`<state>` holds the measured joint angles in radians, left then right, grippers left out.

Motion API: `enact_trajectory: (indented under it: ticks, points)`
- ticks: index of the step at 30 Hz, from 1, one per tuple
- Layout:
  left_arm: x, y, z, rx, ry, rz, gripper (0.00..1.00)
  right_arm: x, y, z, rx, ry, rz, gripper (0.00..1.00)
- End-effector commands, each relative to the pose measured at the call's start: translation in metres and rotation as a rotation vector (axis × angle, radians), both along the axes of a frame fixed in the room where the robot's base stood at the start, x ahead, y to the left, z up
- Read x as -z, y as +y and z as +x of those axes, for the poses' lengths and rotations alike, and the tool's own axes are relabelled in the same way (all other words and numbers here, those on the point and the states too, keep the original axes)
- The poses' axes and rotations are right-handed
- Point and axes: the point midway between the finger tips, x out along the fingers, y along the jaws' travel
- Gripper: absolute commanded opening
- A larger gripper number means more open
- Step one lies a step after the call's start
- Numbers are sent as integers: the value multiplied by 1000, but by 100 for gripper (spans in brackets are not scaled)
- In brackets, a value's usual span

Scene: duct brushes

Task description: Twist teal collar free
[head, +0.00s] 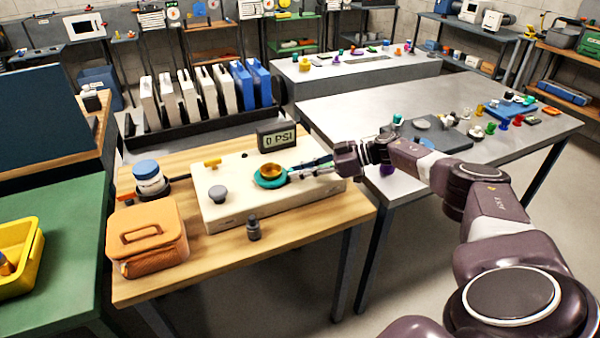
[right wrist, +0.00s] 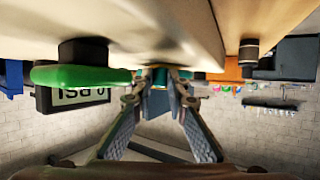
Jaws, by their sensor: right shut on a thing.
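The teal collar (head: 268,180) sits around a brass-coloured centre on top of a cream box (head: 232,213). My right gripper (head: 288,173) reaches in from the right and is shut on the collar's side. The right wrist view looks upside down along the box top; there the right gripper's fingertips (right wrist: 163,90) close around a small teal and gold part, the collar (right wrist: 160,76), mostly hidden between them. My left gripper is not in view.
A display reading 0 PSI (head: 277,138) stands behind the collar. In the right wrist view a green disc (right wrist: 80,76) on a dark stem is close beside the fingers. A grey knob (head: 218,195), an orange bag (head: 148,236) and a small dark bottle (head: 253,229) are nearby.

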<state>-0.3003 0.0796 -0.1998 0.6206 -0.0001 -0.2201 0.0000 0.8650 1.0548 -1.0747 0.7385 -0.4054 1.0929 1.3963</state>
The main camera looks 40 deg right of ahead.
Motion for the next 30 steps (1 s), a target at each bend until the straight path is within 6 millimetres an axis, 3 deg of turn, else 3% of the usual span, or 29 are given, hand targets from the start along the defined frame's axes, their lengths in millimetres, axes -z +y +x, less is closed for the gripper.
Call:
enact_trajectory:
  ticks: [2, 3, 7, 19, 30]
  points:
    - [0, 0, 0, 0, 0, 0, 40, 0, 2, 0, -3, 0, 2, 0]
    - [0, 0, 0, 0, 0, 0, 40, 1, 2, 0, -4, 0, 2, 17]
    - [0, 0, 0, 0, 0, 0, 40, 0, 2, 0, -3, 0, 2, 32]
    - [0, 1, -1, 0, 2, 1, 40, -3, -7, -6, 1, 0, 0, 32]
    - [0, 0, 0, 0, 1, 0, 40, -31, -55, -54, 1, 1, 0, 32]
